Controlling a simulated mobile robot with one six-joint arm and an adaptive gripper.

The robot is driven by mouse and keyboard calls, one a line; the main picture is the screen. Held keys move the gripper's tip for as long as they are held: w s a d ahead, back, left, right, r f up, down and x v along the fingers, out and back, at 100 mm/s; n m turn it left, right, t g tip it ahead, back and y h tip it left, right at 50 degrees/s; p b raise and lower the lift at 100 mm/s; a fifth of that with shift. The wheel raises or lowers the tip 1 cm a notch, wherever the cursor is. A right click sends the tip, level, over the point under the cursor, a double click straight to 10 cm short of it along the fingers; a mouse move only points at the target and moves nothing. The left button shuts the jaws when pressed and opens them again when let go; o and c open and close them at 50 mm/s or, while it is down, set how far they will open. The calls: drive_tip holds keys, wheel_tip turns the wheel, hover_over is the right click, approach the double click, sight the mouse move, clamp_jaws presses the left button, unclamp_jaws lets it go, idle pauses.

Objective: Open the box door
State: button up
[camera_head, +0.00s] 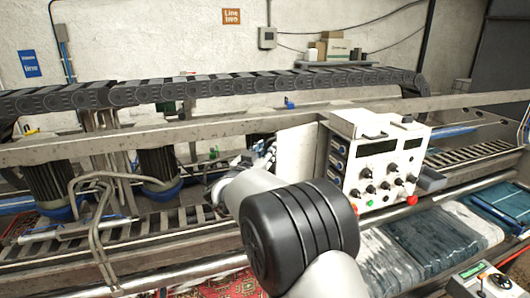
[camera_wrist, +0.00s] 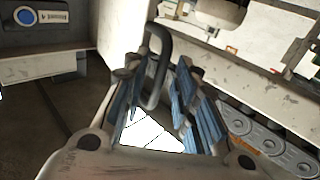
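The white control box (camera_head: 385,160) stands right of centre in the head view, with knobs and lights on its front. A pale flat panel (camera_head: 296,152) stands at its left side; I cannot tell how far the door is open. In the wrist view, a dark curved handle (camera_wrist: 160,50) stands by the edge of a white panel (camera_wrist: 122,30). My gripper (camera_wrist: 165,100) has blue-padded fingers spread apart, and the handle's lower end reaches between them. No firm contact shows. In the head view, my gripper (camera_head: 262,150) is partly hidden by my arm.
A long metal rail and a black cable chain (camera_head: 200,88) run behind the box. Bent metal pipes (camera_head: 95,215) and dark motors (camera_head: 50,185) stand at left. A small control panel (camera_head: 483,282) is at lower right.

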drive_tip(key=v, duration=1.2)
drive_tip(key=shift+w, duration=0.1)
drive_tip(key=s+d+f+n+g+y+b, duration=0.1)
drive_tip(key=s+d+f+g+b, duration=0.3)
drive_tip(key=s+f+b, duration=0.6)
drive_tip(key=s+d+f+n+g+y+b, duration=0.2)
drive_tip(key=s+d+f+b, duration=0.5)
drive_tip(key=s+f+b, duration=0.4)
drive_tip(key=s+d+f+n+g+y+b, duration=0.1)
drive_tip(key=s+d+f+g+y+b, duration=0.3)
drive_tip(key=s+f+b, duration=0.7)
drive_tip(key=s+d+f+g, duration=0.2)
drive_tip(key=s+f, duration=0.6)
drive_tip(key=s, duration=0.1)
drive_tip(key=shift+s+d+n, duration=0.15)
drive_tip(key=shift+d+n, duration=0.15)
drive_tip(key=shift+d, duration=0.05)
